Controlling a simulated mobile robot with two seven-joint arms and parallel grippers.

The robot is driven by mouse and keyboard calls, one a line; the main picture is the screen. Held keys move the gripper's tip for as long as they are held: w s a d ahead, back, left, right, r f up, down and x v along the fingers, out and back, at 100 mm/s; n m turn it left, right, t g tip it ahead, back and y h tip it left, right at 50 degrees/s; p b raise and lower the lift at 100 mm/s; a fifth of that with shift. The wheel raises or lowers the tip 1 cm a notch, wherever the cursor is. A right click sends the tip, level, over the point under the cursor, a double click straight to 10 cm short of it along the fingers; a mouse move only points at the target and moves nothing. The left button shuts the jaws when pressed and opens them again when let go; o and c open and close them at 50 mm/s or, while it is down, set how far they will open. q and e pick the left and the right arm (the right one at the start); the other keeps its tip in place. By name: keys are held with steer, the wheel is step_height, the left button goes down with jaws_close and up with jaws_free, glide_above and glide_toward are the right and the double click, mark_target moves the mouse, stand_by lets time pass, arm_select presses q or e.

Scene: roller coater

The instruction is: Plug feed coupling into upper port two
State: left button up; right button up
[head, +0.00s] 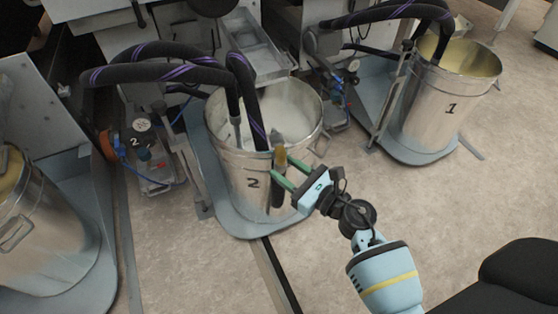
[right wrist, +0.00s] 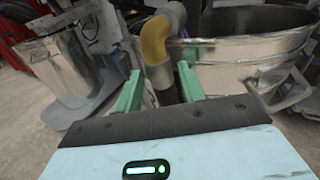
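The feed coupling is a yellow elbow with grey metal ends (head: 281,157) on a dark hose, at the front rim of bucket 2. In the right wrist view the yellow elbow (right wrist: 155,40) stands just beyond my fingers, with its dark hose (right wrist: 165,92) below. My right gripper (head: 283,165) has its two green fingers spread on either side of the hose, just below the elbow. It also shows in the right wrist view (right wrist: 161,78), with a gap beside the hose at the left finger. I cannot make out upper port two. My left gripper is out of view.
Bucket 2 (head: 238,167) stands on a blue-grey base, with thick striped hoses (head: 165,73) reaching into it. A pump unit marked 2 (head: 146,150) is at its left. Bucket 1 (head: 440,110) is at the right back. Floor at the right (head: 440,205) is clear.

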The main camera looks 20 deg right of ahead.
steer(key=c, duration=0.8)
jaws_close()
steer(key=shift+r, duration=0.15)
steer(key=shift+r+p, duration=0.4)
steer(key=shift+r, duration=0.1)
step_height(320, 180, up, 6)
steer(key=s+p, duration=0.2)
steer(key=p, duration=0.2)
steer(key=v, duration=1.3)
steer(key=shift+d, duration=0.25)
steer(key=s+a+r+n+g+y, duration=0.1)
steer(key=s+r+n+g+y, duration=0.2)
steer(key=r, duration=0.7)
steer(key=s+a+r+n+g+y, duration=0.2)
steer(key=s+r+y, duration=0.2)
steer(key=r, duration=0.6)
steer(key=shift+s+a+r+n+g+p, duration=0.25)
steer(key=shift+s+n+g+p, duration=0.15)
steer(key=shift+s, duration=0.1)
